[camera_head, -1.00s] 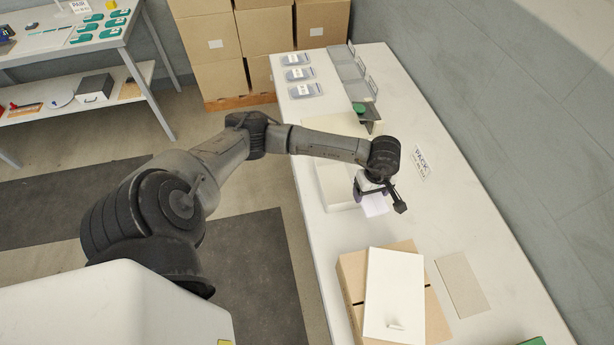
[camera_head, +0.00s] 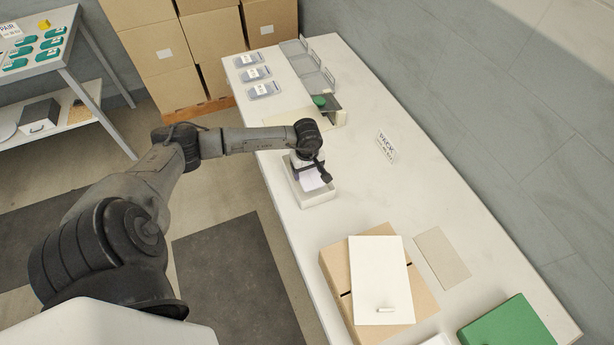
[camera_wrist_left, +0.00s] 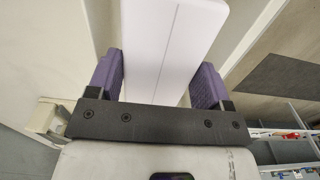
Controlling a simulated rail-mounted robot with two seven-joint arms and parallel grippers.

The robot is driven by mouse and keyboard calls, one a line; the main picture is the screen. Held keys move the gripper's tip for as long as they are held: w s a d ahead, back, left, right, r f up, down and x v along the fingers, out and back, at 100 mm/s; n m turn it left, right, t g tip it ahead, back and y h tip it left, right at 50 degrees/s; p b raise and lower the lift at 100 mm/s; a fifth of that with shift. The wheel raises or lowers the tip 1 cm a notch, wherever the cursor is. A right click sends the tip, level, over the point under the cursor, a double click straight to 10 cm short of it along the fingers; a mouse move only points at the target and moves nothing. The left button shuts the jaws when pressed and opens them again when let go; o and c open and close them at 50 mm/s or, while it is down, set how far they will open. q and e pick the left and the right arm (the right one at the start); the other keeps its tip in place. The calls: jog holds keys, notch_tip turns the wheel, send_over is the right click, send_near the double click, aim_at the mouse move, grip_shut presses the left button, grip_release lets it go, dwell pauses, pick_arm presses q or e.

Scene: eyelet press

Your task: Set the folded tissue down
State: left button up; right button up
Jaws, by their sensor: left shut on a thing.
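The folded tissue (camera_wrist_left: 172,45) is a white flat piece with a crease line, between the two purple fingers in the left wrist view. It also shows in the head view (camera_head: 312,180) below my gripper. My left gripper (camera_head: 314,172) is shut on it, over an open white box (camera_head: 320,197) on the white table. The tissue overlaps the box opening in the head view; I cannot tell whether it touches the box floor. My right gripper is not in view.
A cardboard box (camera_head: 335,270) with a white lid (camera_head: 380,282) on it stands at the table's front. A green box (camera_head: 508,328) is at front right. A beige card (camera_head: 441,257) and a PACK sign (camera_head: 386,146) lie along the right side. Grey packets (camera_head: 264,90) and clear trays are at the back.

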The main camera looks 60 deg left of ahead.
aim_at(307, 177)
pick_arm(q)
jog(key=shift+f, duration=2.05)
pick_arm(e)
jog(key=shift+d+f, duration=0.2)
pick_arm(q)
jog(key=shift+b, duration=0.3)
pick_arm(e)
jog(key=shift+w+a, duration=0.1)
pick_arm(q)
jog(key=shift+f, duration=0.15)
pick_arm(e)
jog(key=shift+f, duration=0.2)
pick_arm(q)
jog(key=o, duration=0.6)
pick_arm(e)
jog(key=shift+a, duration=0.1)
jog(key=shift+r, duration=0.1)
